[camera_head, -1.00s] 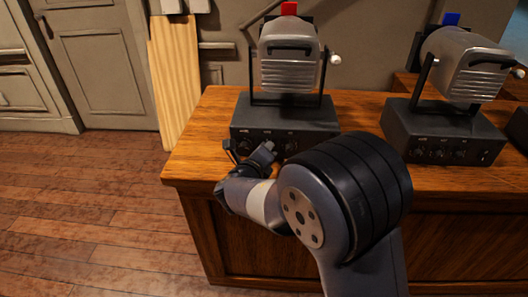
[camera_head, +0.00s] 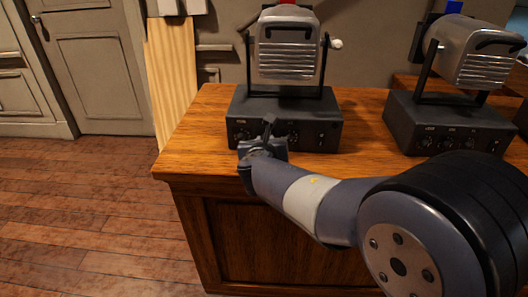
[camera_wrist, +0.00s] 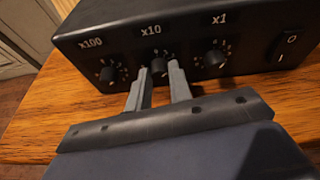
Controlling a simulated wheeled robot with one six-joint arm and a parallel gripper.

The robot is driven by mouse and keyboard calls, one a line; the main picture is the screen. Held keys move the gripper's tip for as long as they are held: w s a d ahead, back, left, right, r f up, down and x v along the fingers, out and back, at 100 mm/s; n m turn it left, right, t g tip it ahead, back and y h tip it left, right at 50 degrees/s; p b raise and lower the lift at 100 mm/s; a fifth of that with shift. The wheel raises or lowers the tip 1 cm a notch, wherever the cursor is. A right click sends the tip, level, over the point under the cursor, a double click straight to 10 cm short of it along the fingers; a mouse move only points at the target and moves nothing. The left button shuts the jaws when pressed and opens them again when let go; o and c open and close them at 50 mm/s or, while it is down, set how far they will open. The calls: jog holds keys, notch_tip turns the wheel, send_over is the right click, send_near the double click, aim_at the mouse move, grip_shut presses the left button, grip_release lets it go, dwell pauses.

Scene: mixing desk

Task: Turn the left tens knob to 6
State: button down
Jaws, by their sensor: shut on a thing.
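The left machine (camera_head: 236,105) is a dark box on the wooden desk with a metal drum above it. In the wrist view its front panel (camera_wrist: 122,68) carries knobs marked x100, x10 and x1. The tens knob (camera_wrist: 157,68), under the x10 label, sits between the two fingertips of my gripper (camera_wrist: 159,73). My gripper is shut on this knob, one finger on each side. The fingers hide part of the dial, and the number it points to cannot be read. In the head view my gripper (camera_head: 270,139) is at the machine's front.
The x100 knob (camera_wrist: 110,74) and x1 knob (camera_wrist: 215,58) stand close on either side of the fingers. A power switch (camera_wrist: 289,45) is at the right. A second similar machine (camera_head: 450,122) stands to the right on the desk (camera_head: 190,140).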

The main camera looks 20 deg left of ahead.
jog(key=m+y+b, duration=0.1)
jog(key=b, duration=0.1)
jog(key=m+y+b, duration=0.1)
jog(key=m+b, duration=0.1)
jog(key=b, duration=0.1)
jog(key=f+m+b, duration=0.1)
jog(key=b, duration=0.2)
jog(key=shift+d+m+y, duration=0.25)
jog(key=shift+m+y, duration=0.15)
jog(key=m+y+b, duration=0.1)
jog(key=m+b, duration=0.1)
jog(key=b, duration=0.2)
jog(key=shift+w+d, duration=0.1)
jog(key=m+b, duration=0.1)
jog(key=b, duration=0.1)
jog(key=shift+r+m+y+b, duration=0.1)
jog(key=shift+m+y+b, duration=0.25)
jog(key=shift+m+y, duration=0.05)
jog(key=shift+r, duration=0.15)
jog(key=c, duration=1.3)
grip_release()
jog(key=v, duration=1.1)
jog(key=shift+p, duration=0.4)
